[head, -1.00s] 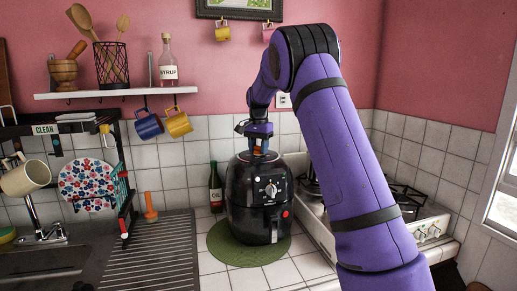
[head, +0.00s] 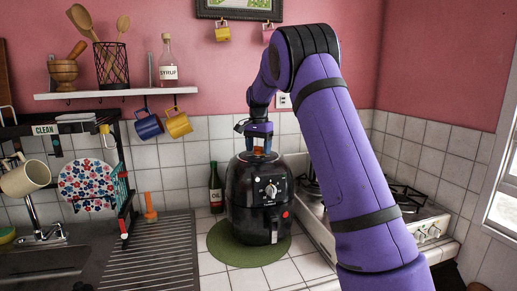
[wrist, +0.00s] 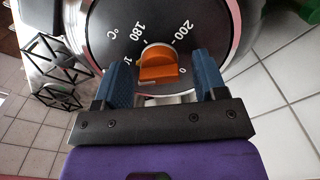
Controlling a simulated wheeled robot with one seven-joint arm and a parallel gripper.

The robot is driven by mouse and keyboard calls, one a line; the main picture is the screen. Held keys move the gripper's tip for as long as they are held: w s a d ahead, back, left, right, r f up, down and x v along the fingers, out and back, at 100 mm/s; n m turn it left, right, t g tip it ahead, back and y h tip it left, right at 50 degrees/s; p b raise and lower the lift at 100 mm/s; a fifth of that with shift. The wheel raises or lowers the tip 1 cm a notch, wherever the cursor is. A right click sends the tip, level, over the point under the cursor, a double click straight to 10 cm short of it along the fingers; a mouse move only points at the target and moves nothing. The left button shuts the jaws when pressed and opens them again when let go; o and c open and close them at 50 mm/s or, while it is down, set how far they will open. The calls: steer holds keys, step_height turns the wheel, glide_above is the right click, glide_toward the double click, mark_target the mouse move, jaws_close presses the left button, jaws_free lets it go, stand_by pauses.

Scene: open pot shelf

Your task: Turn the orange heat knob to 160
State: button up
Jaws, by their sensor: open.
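The orange heat knob (wrist: 157,68) sits on the round dark dial (wrist: 110,58) on top of the black air fryer (head: 246,204). In the wrist view the dial shows 180, 200, 0 and °C; another number beside 180 is partly hidden. I cannot tell which mark the knob points at. My gripper (wrist: 163,70) is open, with one blue finger on each side of the knob and a visible gap on both sides. In the head view my gripper (head: 260,148) is directly above the fryer, pointing down, with orange showing between its fingers.
The air fryer stands on a green round mat (head: 221,247) on the tiled counter. A dark bottle (head: 215,189) stands close to its left. A stove (head: 420,222) is to its right. Mugs (head: 149,126) hang under the shelf at the upper left.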

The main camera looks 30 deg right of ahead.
mark_target(259, 147)
step_height(259, 147, up, 10)
steer(key=shift+r, duration=0.3)
stand_by(0.6)
steer(key=s+a+r+n+t, duration=0.25)
steer(key=s+a, duration=0.35)
steer(key=s, duration=0.6)
steer(key=s+a+r+n+t, duration=0.1)
steer(key=s+a+r+n, duration=0.4)
steer(key=s, duration=0.7)
steer(key=s+a+f+n, duration=0.1)
steer(key=s+a+f, duration=0.1)
steer(key=s, duration=0.5)
steer(key=s+a+f+n+t, duration=0.1)
steer(key=s+a+f+n, duration=0.1)
steer(key=s+f, duration=0.3)
steer(key=s+a+f+n+t, duration=0.1)
steer(key=s+a+f, duration=0.2)
steer(key=s, duration=0.6)
steer(key=shift+a+f+n, duration=0.2)
steer(key=shift+f+n, duration=0.15)
steer(key=shift+f, duration=0.4)
